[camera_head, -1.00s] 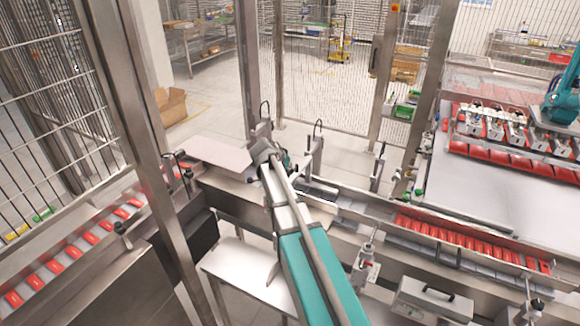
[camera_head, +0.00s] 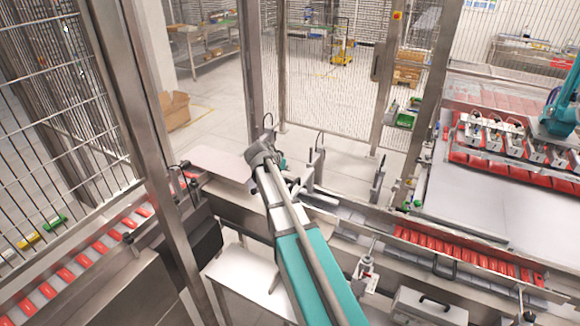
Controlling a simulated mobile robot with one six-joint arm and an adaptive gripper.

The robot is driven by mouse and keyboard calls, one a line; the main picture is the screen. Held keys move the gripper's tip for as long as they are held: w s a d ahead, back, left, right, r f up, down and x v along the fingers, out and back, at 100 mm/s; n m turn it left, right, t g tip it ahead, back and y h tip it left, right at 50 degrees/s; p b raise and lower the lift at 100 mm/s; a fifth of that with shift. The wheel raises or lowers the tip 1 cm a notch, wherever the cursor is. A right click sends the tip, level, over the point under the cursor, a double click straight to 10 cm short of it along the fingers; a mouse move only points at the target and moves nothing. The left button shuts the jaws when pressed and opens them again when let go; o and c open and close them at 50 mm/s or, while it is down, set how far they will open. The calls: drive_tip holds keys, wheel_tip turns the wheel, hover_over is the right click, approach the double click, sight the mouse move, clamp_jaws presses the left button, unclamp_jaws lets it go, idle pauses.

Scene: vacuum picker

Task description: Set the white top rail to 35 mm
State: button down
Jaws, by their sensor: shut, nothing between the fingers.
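My teal and grey arm reaches up from the bottom centre to a grey wrist joint (camera_head: 262,158) over the conveyor line. The gripper fingers are hidden behind the wrist and arm. A pale rail (camera_head: 325,198) runs along the conveyor just right of my arm; part of it is covered by the arm. I cannot tell for certain that it is the white top rail. Upright metal posts with black looped handles stand along the line, one just right of the wrist (camera_head: 318,160) and another farther right (camera_head: 378,180). No scale or setting is readable.
Red packs (camera_head: 425,243) lie on the conveyor at right, and more (camera_head: 82,259) on the left belt. A steel frame post (camera_head: 150,160) stands left of my arm. A pale flat cover (camera_head: 220,163) lies left of the wrist. A white table (camera_head: 243,275) stands in front.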

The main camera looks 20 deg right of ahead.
drive_tip(key=p+v, duration=0.4)
drive_tip(key=v, duration=0.2)
idle(0.6)
drive_tip(key=s+d+f+m+y+b, duration=0.3)
drive_tip(key=d+f+m+y+b, duration=0.45)
drive_tip(key=f+m+y, duration=0.35)
drive_tip(key=s+d+r+m+t+y+b, duration=0.1)
drive_tip(key=s+d+m+t+y+b, duration=0.1)
drive_tip(key=d+m+t+y+b, duration=0.2)
drive_tip(key=shift+s+d+r+m+t+b, duration=0.2)
drive_tip(key=shift+d+m+t+b, duration=0.7)
drive_tip(key=shift+d+m, duration=0.95)
drive_tip(key=shift+a+g, duration=0.25)
drive_tip(key=shift+g, duration=0.05)
drive_tip(key=shift+w+f, duration=0.1)
